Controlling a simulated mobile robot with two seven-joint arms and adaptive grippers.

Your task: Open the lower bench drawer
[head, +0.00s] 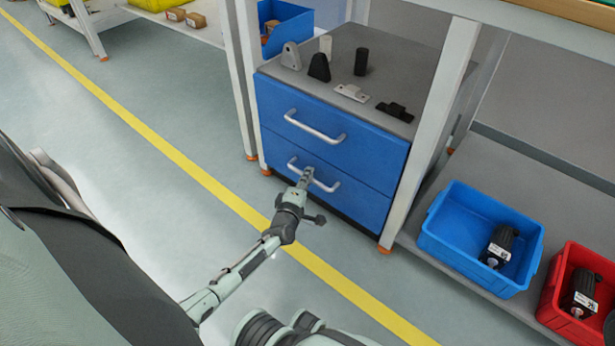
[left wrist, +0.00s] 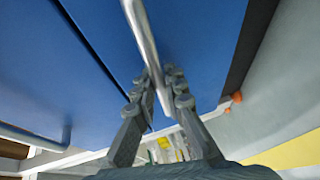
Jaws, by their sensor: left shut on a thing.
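The bench drawer unit has two blue drawers, one above the other. The lower drawer (head: 350,198) looks flush with the upper drawer (head: 360,145). The lower drawer has a silver bar handle (head: 325,185), which also shows in the left wrist view (left wrist: 138,25). My right gripper is not in either view.
Grey and black parts stand on the drawer unit's grey top (head: 395,60). A white bench leg (head: 432,120) stands to its right. A blue bin (head: 462,250) and a red bin (head: 555,320) sit on the low shelf at right. The floor (head: 200,110) before the drawers is clear.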

